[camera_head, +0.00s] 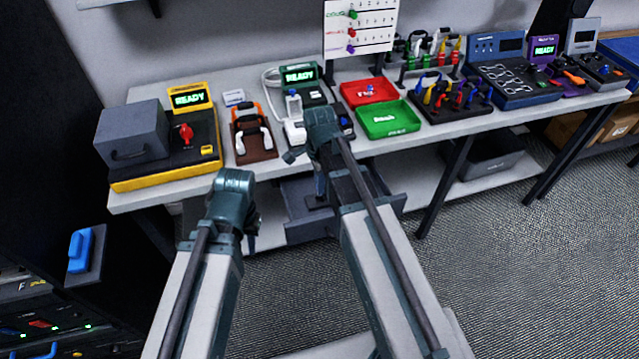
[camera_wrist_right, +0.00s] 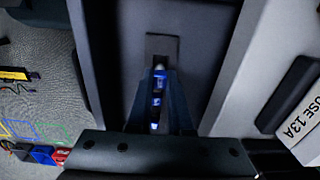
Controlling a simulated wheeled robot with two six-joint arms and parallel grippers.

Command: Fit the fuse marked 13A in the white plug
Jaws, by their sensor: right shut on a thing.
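My right gripper (camera_wrist_right: 158,82) is shut on a small narrow fuse (camera_wrist_right: 157,99), white with blue marks, in the right wrist view. Its rating cannot be read. It is over a dark block (camera_wrist_right: 176,45) in the open grey drawer (camera_head: 296,232) under the bench; I cannot tell whether the fuse still touches the block. A label "FUSE 13A" (camera_wrist_right: 299,120) shows beside the drawer. In the head view my right gripper (camera_head: 320,192) points down into the drawer. A white object (camera_head: 293,106), probably the white plug, stands on the bench behind my right wrist. My left gripper (camera_head: 252,222) is mostly hidden by its wrist.
A yellow-based tester (camera_head: 165,175) and a brown tool holder (camera_head: 256,152) stand left on the bench. A red tray (camera_head: 368,92) and a green tray (camera_head: 390,120) lie right of the white object. Several coloured cables sit in a dark rack (camera_head: 455,112). The bench edge overhangs the drawer.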

